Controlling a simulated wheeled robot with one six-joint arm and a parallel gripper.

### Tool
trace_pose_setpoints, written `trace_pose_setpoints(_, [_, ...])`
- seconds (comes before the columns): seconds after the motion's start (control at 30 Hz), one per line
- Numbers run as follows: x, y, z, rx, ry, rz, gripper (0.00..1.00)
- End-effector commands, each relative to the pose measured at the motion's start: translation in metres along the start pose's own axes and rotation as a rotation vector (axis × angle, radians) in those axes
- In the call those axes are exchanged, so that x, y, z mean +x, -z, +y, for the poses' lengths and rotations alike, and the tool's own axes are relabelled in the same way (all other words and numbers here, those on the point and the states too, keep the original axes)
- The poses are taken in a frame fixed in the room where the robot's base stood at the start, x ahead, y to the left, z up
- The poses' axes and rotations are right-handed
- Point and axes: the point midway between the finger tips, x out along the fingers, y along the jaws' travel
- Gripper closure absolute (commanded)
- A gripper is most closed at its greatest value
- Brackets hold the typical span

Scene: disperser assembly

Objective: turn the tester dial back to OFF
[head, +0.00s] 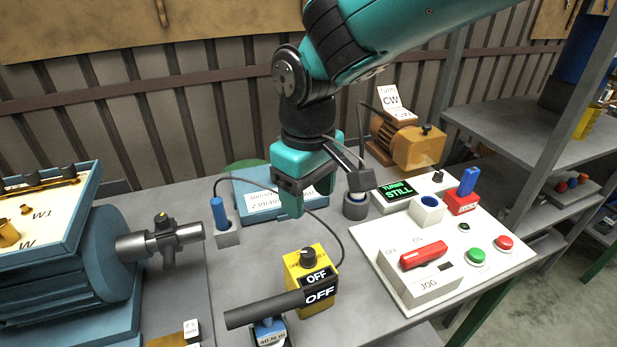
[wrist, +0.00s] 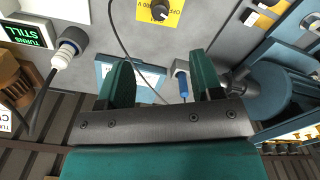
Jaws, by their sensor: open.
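The tester is a yellow box (head: 312,282) on the bench, with a black dial (head: 308,255) on top and labels reading OFF on its front. In the wrist view the yellow face (wrist: 170,10) and dial (wrist: 160,10) show at the top edge, partly cut off. My gripper (head: 300,200) is open and empty. It hangs above the bench behind the tester, apart from it. In the wrist view my two teal fingers (wrist: 163,85) stand wide apart with nothing held between them. The dial's exact pointer setting is too small to tell.
A blue-handled probe stands in a grey holder (head: 228,235). A white control panel (head: 455,240) with a red JOG switch is at right, the motor (head: 90,265) at left. A dark cable runs beside the tester.

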Motion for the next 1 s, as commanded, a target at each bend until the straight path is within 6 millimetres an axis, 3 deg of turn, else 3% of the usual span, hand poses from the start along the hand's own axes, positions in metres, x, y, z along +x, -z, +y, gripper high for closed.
trace_pose_setpoints(0.23, [-0.030, 0.000, 0.000, 0.000, 0.000, 0.001, 0.40])
trace_pose_setpoints(0.67, [-0.035, -0.004, 0.002, 0.003, 0.005, 0.003, 0.40])
trace_pose_setpoints(0.77, [-0.043, -0.026, 0.009, 0.017, 0.030, 0.025, 0.40])
trace_pose_setpoints(0.87, [-0.052, -0.068, 0.015, 0.041, 0.082, 0.066, 0.40])
trace_pose_setpoints(1.0, [-0.056, -0.133, 0.007, 0.079, 0.171, 0.138, 0.40])
